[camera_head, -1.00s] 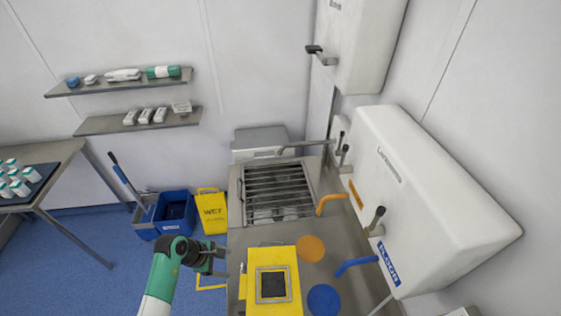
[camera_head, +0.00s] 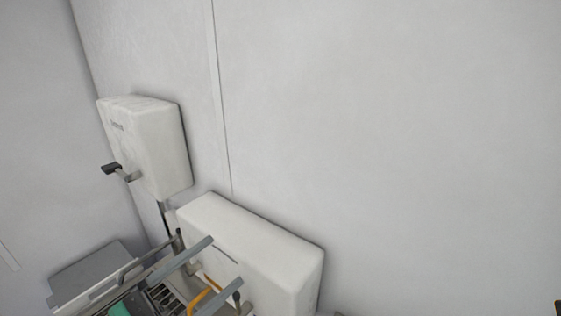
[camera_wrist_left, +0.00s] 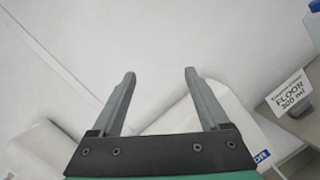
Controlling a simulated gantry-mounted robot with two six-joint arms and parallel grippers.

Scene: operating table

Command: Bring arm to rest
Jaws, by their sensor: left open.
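My left gripper (camera_head: 226,259) is at the bottom left of the head view, in front of the lower white wall unit. Its two grey fingers point up and to the right, spread apart. In the left wrist view the gripper (camera_wrist_left: 160,73) is open, with nothing between its fingers and the pale wall and ceiling beyond. A green part of my arm shows at the bottom edge of the head view. My right gripper is in neither view.
A white wall box (camera_head: 150,150) with a dark-tipped lever hangs at left. The lower white unit (camera_head: 252,250) is close behind the fingers. An orange handle (camera_head: 200,300) shows beneath. A "FLOOR" label (camera_wrist_left: 288,93) is at right in the wrist view. Bare wall fills the right.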

